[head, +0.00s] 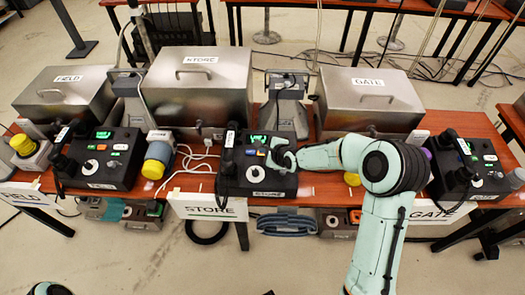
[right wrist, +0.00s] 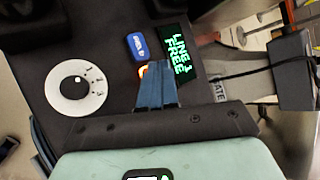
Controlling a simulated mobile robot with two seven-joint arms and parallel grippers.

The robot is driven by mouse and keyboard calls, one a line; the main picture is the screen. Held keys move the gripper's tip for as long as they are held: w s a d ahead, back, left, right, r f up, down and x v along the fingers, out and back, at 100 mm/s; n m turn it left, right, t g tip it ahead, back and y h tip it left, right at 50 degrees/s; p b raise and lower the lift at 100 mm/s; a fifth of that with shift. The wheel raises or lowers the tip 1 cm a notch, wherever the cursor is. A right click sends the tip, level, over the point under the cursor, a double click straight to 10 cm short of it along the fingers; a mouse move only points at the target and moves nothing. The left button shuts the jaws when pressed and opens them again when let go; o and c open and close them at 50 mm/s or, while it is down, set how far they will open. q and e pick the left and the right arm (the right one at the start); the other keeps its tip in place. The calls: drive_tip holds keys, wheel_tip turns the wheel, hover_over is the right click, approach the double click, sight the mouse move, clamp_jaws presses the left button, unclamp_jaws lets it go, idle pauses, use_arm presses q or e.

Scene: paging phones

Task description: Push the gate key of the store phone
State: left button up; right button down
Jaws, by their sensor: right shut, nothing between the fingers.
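The store phone (head: 240,184) is a black desk unit in the middle of the table, with a handset on its left, a lit green display (head: 259,139) and a white dial (head: 255,174). In the right wrist view its display (right wrist: 182,55) reads "LINE 1 FREE", beside a blue key (right wrist: 137,46) and the dial (right wrist: 77,88). My right gripper (head: 277,158) is shut and empty over the phone's key area. Its fingertips (right wrist: 156,68) partly cover an orange-lit spot beside the blue key; contact is unclear. Key lettering is too small to read surely. My left gripper is out of view.
The field phone (head: 104,168) stands left and the gate phone (head: 466,165) right. Metal boxes labelled FIELD (head: 65,98), STORE (head: 200,90) and GATE (head: 368,103) stand behind.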

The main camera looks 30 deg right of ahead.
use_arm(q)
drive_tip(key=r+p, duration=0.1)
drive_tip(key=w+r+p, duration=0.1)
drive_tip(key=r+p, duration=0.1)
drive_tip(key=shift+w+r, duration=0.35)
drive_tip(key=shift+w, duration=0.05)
use_arm(e)
drive_tip(key=r, duration=0.5)
drive_tip(key=shift+s+a+r, duration=0.25)
drive_tip(key=shift+s+r, duration=0.15)
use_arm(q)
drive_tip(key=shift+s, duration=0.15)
use_arm(e)
drive_tip(key=shift+s, duration=0.1)
